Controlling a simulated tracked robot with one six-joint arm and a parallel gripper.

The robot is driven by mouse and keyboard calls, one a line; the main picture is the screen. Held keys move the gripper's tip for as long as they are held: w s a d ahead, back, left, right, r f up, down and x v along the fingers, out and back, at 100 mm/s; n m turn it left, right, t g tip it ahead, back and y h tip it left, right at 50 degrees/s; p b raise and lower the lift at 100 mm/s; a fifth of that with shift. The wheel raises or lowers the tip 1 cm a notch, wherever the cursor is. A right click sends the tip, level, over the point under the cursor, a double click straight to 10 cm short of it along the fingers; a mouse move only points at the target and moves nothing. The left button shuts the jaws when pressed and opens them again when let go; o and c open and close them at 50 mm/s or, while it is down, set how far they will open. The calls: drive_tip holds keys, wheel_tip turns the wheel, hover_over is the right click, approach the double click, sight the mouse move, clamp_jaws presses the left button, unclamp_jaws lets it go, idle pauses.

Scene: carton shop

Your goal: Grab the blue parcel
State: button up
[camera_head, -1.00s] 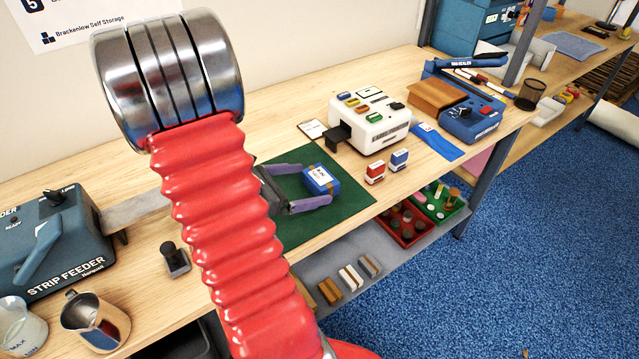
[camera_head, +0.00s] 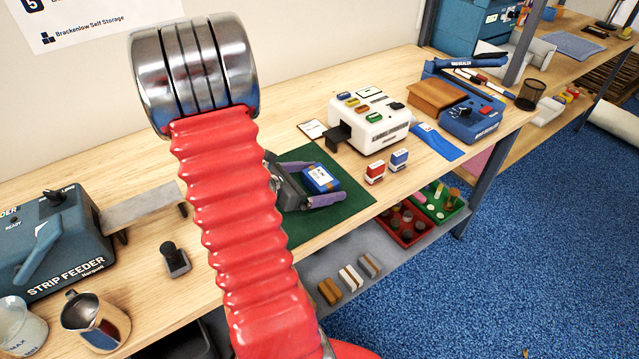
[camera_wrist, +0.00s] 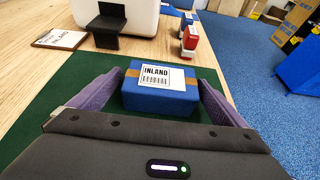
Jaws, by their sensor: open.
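The blue parcel (camera_head: 319,179) sits on the green mat (camera_head: 354,203) on the bench. It has brown tape and a white label, which reads INLAND in the wrist view (camera_wrist: 160,104). My gripper (camera_head: 320,181) is open, with its purple fingers on either side of the parcel. In the wrist view the parcel lies between the two fingertips of my gripper (camera_wrist: 163,88), with a narrow gap visible on each side. The parcel's lower near edge is partly hidden by the gripper body. My red arm covers the left part of the mat in the head view.
A white label machine (camera_head: 368,122) stands behind the mat. Red (camera_head: 375,172) and blue (camera_head: 399,159) stamps stand right of it. A strip feeder (camera_head: 60,240) is at the left. A lower shelf holds a red tray (camera_head: 405,240) and several small blocks.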

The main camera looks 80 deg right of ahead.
drive_tip(key=shift+c, duration=0.4)
drive_tip(key=c, duration=1.2)
